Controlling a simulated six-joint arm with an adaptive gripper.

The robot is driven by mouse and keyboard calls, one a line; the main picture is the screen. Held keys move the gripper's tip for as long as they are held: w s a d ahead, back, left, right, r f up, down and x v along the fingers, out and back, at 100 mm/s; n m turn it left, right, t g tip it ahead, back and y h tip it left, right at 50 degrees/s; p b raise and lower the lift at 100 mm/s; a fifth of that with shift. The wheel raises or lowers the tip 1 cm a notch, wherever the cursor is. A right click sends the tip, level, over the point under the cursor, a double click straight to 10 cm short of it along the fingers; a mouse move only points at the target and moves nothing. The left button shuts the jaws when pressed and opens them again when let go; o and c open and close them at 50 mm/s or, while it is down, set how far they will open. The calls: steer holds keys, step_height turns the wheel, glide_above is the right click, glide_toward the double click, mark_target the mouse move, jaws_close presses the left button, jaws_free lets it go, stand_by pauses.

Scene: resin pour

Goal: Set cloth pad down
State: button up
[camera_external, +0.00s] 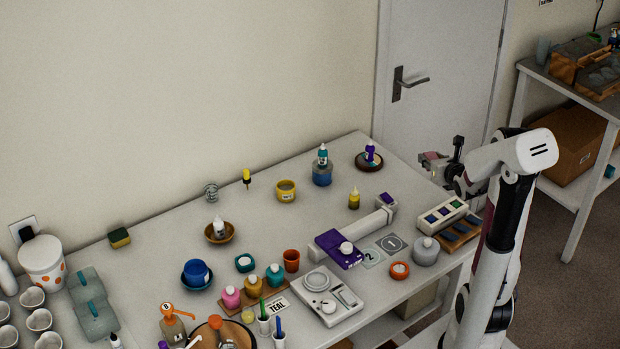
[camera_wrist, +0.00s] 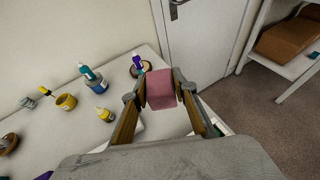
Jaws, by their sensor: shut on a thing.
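A pink cloth pad (camera_wrist: 161,90) is held between the two fingers of my gripper (camera_wrist: 160,85) in the wrist view. My gripper is shut on it. In the external view my gripper (camera_external: 440,158) is raised near the far right corner of the table, in front of the door. The pad shows there only as a small pinkish shape at the fingers, and its outline is hard to make out. The white table (camera_external: 330,165) lies below and to the left. The wrist view cannot tell how high the pad is above it.
A tray of colour blocks (camera_external: 441,214) lies at the right edge. The back middle of the table has free room.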

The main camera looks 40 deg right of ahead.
steer(key=w+a+f+n+y, duration=0.1)
steer(key=w+a+n+y, duration=0.1)
steer(key=w+a, duration=0.2)
steer(key=w+a+f+n+y, duration=0.1)
steer(key=w+a+n+y, duration=0.1)
steer(key=w+a, duration=0.3)
steer(key=w+a+f+n+t+y, duration=0.1)
steer(key=w+a+f+n+y, duration=0.1)
steer(key=w+a+n+y, duration=0.1)
steer(key=shift+w+a+y, duration=0.5)
steer(key=shift+w+a, duration=0.65)
steer(key=shift+a, duration=0.3)
steer(key=a+n+g+y, duration=0.3)
steer(key=a+n+y, duration=0.3)
steer(key=a, duration=0.9)
steer(key=shift+f+n+g+y, duration=0.15)
steer(key=shift+n+g+y, duration=0.25)
steer(key=shift+w, duration=0.1)
steer(key=shift+f, duration=3.15)
steer(key=shift+f, duration=1.85)
